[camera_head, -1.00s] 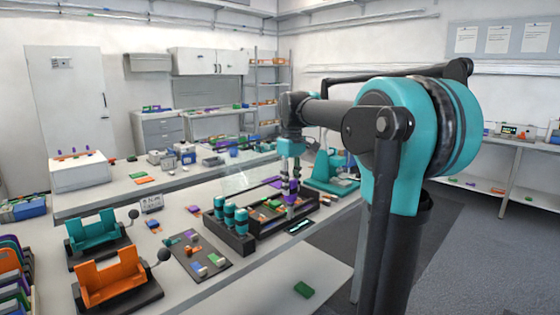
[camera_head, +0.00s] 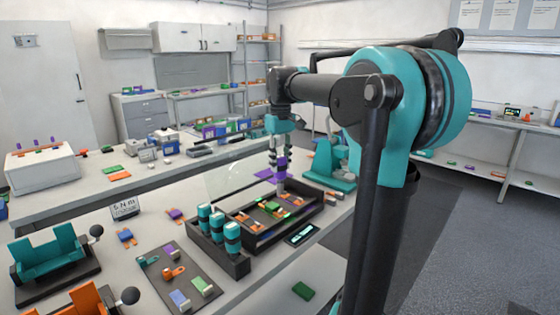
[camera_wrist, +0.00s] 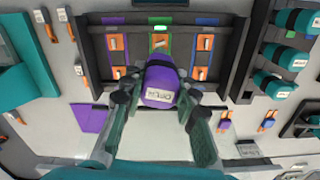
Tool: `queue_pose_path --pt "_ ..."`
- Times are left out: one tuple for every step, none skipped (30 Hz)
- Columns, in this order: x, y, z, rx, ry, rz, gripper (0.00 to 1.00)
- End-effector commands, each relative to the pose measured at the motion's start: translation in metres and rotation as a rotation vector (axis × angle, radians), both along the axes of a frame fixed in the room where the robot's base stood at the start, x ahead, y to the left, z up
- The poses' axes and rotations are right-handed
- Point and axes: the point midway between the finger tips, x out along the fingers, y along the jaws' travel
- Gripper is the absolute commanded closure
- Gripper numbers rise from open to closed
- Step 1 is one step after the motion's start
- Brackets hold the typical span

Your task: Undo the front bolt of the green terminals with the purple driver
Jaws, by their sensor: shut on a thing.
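My gripper (camera_wrist: 159,97) is shut on the purple driver (camera_wrist: 161,80), which has a white label on its end. In the head view the driver (camera_head: 279,166) is upright below my gripper (camera_head: 280,153), over the back part of a black tray (camera_head: 238,221). In the wrist view a green strip (camera_wrist: 160,53) lies mid-tray between purple and blue strips. An orange terminal with a pale bolt (camera_wrist: 160,41) shows at its far end. The driver covers the strip's near end, so the front bolt is hidden. I cannot tell whether the tip touches it.
Several teal-topped cylinders (camera_head: 232,236) stand in a rack beside the tray. A dark mat (camera_head: 172,279) with small parts lies in front. A teal stand (camera_head: 327,165) is behind the tray on the right. Teal (camera_head: 62,248) and orange holders are at left.

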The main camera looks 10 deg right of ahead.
Motion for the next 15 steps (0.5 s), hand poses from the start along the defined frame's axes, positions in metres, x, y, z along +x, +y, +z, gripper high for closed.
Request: queue_pose_path --pt "0.0001 0.0000 -0.0010 0.000 0.000 -0.056 1.00" --pt "0.0001 0.0000 -0.0015 0.000 0.000 -0.093 1.00" --pt "0.0001 0.0000 -0.0023 0.000 0.000 -0.145 1.00" --pt "0.0001 0.0000 -0.0029 0.000 0.000 -0.182 1.00" --pt "0.0001 0.0000 -0.0035 0.000 0.000 -0.219 1.00" --pt "0.0001 0.0000 -0.0044 0.000 0.000 -0.270 1.00" --pt "0.0001 0.0000 -0.0050 0.000 0.000 -0.307 1.00" --pt "0.0001 0.0000 -0.0056 0.000 0.000 -0.344 1.00" --pt "0.0001 0.0000 -0.0064 0.000 0.000 -0.395 1.00" --pt "0.0001 0.0000 -0.0070 0.000 0.000 -0.432 1.00" --pt "0.0001 0.0000 -0.0075 0.000 0.000 -0.469 1.00" --pt "0.0001 0.0000 -0.0083 0.000 0.000 -0.520 1.00" --pt "0.0001 0.0000 -0.0088 0.000 0.000 -0.557 1.00" --pt "0.0001 0.0000 -0.0094 0.000 0.000 -0.594 1.00" --pt "0.0001 0.0000 -0.0101 0.000 0.000 -0.645 1.00"
